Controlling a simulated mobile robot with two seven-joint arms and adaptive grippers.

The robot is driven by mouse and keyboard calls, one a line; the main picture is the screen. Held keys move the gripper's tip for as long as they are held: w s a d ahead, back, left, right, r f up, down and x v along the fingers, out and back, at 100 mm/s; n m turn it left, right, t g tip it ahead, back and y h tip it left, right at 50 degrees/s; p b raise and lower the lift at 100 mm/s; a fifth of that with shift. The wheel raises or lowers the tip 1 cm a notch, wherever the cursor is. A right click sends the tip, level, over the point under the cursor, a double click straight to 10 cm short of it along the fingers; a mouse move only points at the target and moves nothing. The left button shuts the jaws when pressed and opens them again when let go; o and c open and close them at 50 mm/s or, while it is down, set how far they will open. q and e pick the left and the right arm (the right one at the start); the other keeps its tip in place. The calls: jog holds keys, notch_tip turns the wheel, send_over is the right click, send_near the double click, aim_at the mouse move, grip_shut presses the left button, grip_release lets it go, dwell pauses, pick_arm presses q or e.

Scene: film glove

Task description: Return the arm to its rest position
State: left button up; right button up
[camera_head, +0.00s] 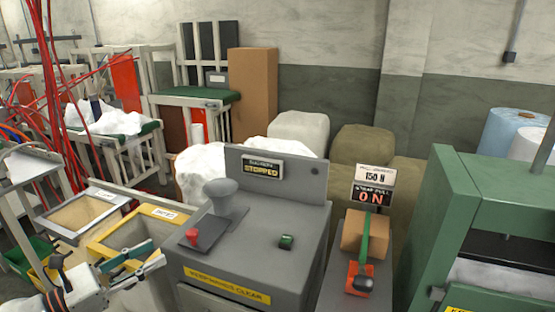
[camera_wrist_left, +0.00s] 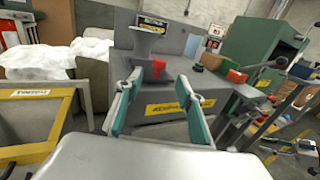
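My left gripper (camera_head: 158,252) is at the lower left of the head view, with its two teal-padded fingers spread apart. In the left wrist view the same gripper (camera_wrist_left: 160,95) is open, with nothing between the fingers. It is in front of the grey machine (camera_head: 255,262), beside the yellow-rimmed bin (camera_head: 108,256); I see no clear contact with either. My right gripper is not in the head view. Grey jointed parts (camera_wrist_left: 285,108) at the right of the left wrist view may be my right arm; whether a gripper there is open or shut is unclear.
The grey machine carries a "STOPPED" sign (camera_head: 263,169), a red knob (camera_head: 192,236) and a green button (camera_head: 286,241). A second bin (camera_head: 76,215) stands at left, near hanging red strands (camera_head: 52,85).

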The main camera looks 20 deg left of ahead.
pick_arm(q)
jog(key=s+d+f+n+y+p, duration=0.1)
jog(key=d+f+n+y, duration=0.2)
jog(key=f+n, duration=0.6)
jog(key=s+d+f+n+y+p, duration=0.1)
jog(key=d+f+n+y, duration=0.3)
jog(key=n, duration=0.9)
jog(key=s+d+f+n+g, duration=0.2)
jog(key=s+d+f+n, duration=0.3)
jog(key=d+f+n, duration=0.2)
jog(key=s+d+f+n+g+h, duration=0.1)
jog(key=s+d+f+n+g, duration=0.2)
jog(key=s+d+f+n, duration=0.2)
jog(key=d+f+n, duration=0.3)
jog(key=f, duration=0.1)
jog(key=shift+d+f+g, duration=0.3)
jog(key=shift+d+f, duration=0.1)
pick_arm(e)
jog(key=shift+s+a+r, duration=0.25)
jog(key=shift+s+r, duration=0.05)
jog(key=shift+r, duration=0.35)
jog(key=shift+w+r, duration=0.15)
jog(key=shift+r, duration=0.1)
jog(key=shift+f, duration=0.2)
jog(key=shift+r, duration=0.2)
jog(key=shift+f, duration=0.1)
